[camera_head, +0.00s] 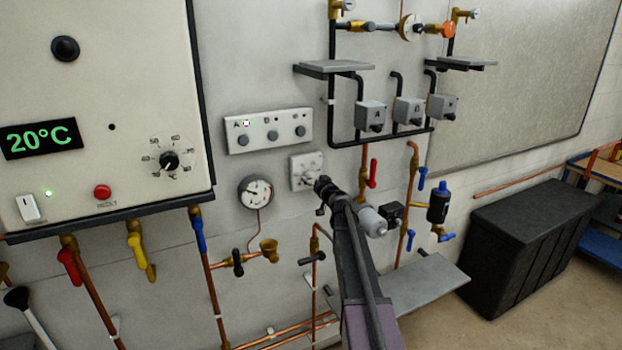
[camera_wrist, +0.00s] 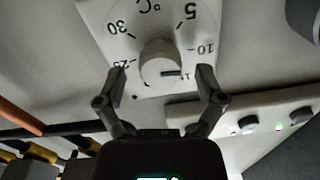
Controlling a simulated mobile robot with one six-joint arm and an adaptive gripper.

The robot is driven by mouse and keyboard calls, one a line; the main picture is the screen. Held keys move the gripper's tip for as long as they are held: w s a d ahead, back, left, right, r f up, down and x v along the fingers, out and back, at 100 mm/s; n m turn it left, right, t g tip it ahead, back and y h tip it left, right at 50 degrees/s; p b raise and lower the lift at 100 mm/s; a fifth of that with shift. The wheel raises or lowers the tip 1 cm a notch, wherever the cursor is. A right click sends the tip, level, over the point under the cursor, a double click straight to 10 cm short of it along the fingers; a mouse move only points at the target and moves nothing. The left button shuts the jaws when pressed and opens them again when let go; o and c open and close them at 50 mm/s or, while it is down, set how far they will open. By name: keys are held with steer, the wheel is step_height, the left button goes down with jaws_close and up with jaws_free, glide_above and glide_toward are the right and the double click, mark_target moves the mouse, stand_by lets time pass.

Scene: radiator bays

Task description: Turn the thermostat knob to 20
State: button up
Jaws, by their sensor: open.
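The thermostat knob (camera_head: 307,172) is a pale knob on a square white plate on the wall. In the wrist view the round knob (camera_wrist: 159,58) sits on a dial (camera_wrist: 125,45) marked 5, 10, 25, 30 and °C. A dark mark on the knob's lower right lies near a partly hidden number that looks like 15. No 20 is readable. My gripper (camera_wrist: 160,76) is open, one finger on each side of the knob, with gaps visible on both sides. In the head view my gripper (camera_head: 322,185) is just right of the plate and partly covers its edge.
A switch panel (camera_head: 268,130) is above the knob, and a round gauge (camera_head: 256,191) is to its left. A boiler panel (camera_head: 95,105) with a 20°C display is further left. Pipes and a red valve lever (camera_head: 373,173) are on the right.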

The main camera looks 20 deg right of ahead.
steer(key=shift+w, duration=0.75)
steer(key=c, duration=1.2)
steer(key=shift+o, duration=0.2)
